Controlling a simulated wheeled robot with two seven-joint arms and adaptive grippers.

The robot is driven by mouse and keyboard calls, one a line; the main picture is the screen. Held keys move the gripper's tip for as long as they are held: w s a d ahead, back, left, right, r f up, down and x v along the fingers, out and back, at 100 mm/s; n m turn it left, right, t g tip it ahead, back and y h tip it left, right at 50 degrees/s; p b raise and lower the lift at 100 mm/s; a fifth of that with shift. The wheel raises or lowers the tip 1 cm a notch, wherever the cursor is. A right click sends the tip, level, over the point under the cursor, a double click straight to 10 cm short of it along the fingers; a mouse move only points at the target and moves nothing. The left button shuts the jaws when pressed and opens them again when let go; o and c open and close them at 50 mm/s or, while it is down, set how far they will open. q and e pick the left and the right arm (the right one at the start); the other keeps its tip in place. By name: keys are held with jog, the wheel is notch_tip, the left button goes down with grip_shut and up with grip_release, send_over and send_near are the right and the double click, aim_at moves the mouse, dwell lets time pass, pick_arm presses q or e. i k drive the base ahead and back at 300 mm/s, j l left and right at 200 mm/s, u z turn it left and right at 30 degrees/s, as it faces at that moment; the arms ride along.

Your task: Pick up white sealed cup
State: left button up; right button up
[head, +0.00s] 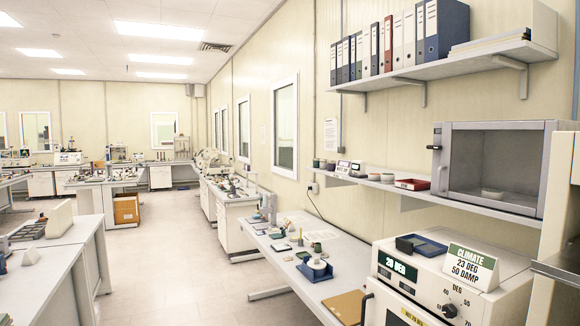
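A small pale, round, lidded-looking item (492,193) stands inside the open-fronted grey cabinet (456,197) on the lower wall shelf at the right. Another white round item (317,264) sits on a blue tray (322,274) near the front of the bench along the right wall. Both are small in the view, and I cannot tell which of them is the white sealed cup. Neither of my grippers shows in the head view.
A cream machine (448,283) with a "CLIMATE 23 DEG 50 DAMP" sign (471,267) fills the lower right. A dark blue tray (421,245) lies on it. A red tray (412,184) sits on the lower shelf. The aisle floor (190,275) is clear.

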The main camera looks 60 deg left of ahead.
aim_at(324, 164)
jog(key=u, duration=1.65)
jog(key=i+j+u, duration=0.3)
jog(key=i, duration=0.2)
jog(key=i+j+u, duration=0.15)
jog(key=i+u, duration=0.15)
jog(key=i, duration=0.2)
jog(key=i+u, duration=0.25)
jog(key=i, duration=0.25)
jog(key=i+j+z, duration=0.2)
jog(key=i, duration=0.25)
jog(key=i+z, duration=0.2)
jog(key=i, duration=0.3)
jog(key=i+j+z, duration=0.2)
jog(key=i, duration=0.25)
jog(key=i+j+z, duration=0.2)
jog(key=i+j, duration=0.15)
jog(key=i, duration=0.05)
